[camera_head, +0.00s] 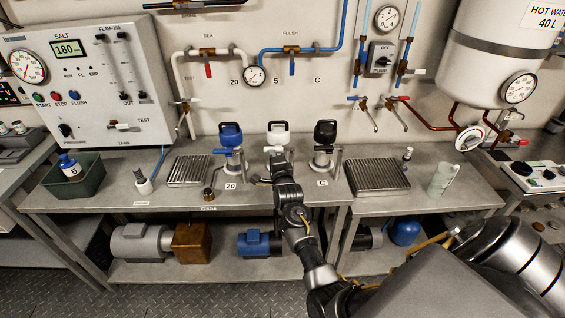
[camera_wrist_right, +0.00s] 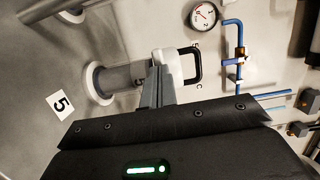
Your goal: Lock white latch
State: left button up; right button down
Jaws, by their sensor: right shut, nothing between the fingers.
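The white latch (camera_head: 278,133) is a white cap with a loop handle on the middle of three metal housings on the bench. In the right wrist view the white cap (camera_wrist_right: 168,62) shows just beyond my fingers, with a dark loop handle at its right side. My right gripper (camera_head: 275,163) is in front of the middle housing, just below the cap. In the wrist view its fingers (camera_wrist_right: 155,88) are together and empty, close to the cap. I cannot tell whether they touch it. My arm hides the housing's lower part. My left gripper is not in view.
A blue-capped housing (camera_head: 231,135) stands to the left and a black-capped one (camera_head: 325,133) to the right, both close by. Drain grates (camera_head: 188,171) and (camera_head: 377,176) lie on the bench further out. Blue pipes and a gauge (camera_head: 254,75) are on the wall behind.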

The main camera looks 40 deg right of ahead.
jog(key=shift+w+a+r, duration=0.15)
jog(key=shift+r, duration=0.45)
jog(key=f+b+v, duration=0.1)
jog(key=b+v, duration=0.1)
jog(key=v, duration=0.9)
